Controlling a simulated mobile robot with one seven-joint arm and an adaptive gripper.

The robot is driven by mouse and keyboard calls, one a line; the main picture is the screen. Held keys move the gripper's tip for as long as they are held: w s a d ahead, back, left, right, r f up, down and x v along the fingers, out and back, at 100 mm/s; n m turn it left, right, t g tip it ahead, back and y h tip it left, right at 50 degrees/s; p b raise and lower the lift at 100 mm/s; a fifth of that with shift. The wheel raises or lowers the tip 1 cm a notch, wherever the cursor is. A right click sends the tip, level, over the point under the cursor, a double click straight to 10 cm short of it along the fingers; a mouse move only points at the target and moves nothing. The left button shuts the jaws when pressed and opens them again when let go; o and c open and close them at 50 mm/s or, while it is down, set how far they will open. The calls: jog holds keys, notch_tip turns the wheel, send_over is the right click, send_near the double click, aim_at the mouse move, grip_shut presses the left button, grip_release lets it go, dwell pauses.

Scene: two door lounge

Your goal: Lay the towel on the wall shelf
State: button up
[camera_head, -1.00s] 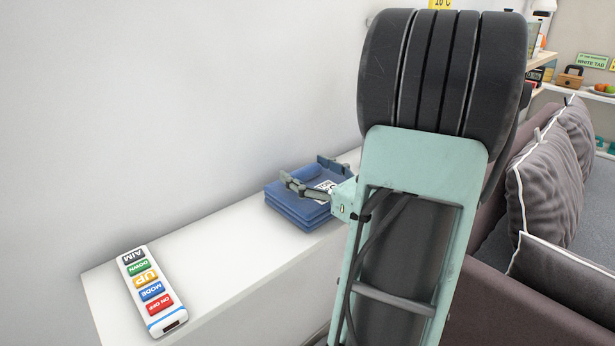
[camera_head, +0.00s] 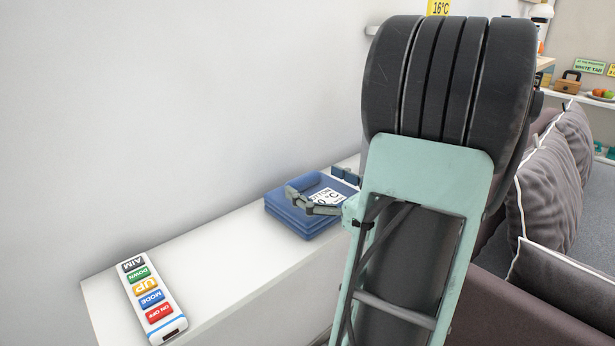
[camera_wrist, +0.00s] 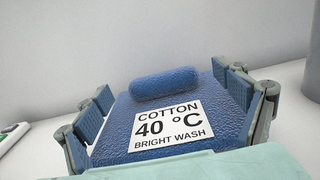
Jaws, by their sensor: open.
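The blue folded towel (camera_head: 292,222) lies on the white wall shelf (camera_head: 220,254), close to the wall. Its label reads "COTTON 40 °C BRIGHT WASH" in the wrist view, where the towel (camera_wrist: 222,95) fills the middle, with a rolled part (camera_wrist: 165,83) at its far end. My gripper (camera_head: 318,188) is open over the towel, one finger on each side. In the wrist view my gripper's fingers (camera_wrist: 172,112) stand apart at the towel's left and right edges. I cannot tell whether they touch it. My arm hides part of the shelf's far end.
A white remote (camera_head: 149,297) with coloured buttons lies on the near end of the shelf. A grey sofa with cushions (camera_head: 545,190) stands to the right. Bare shelf surface lies between the remote and the towel. Another shelf with small objects (camera_head: 569,82) is at the back right.

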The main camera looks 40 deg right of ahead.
jog(key=s, duration=0.9)
jog(key=shift+d+p, duration=0.35)
jog(key=shift+s, duration=0.15)
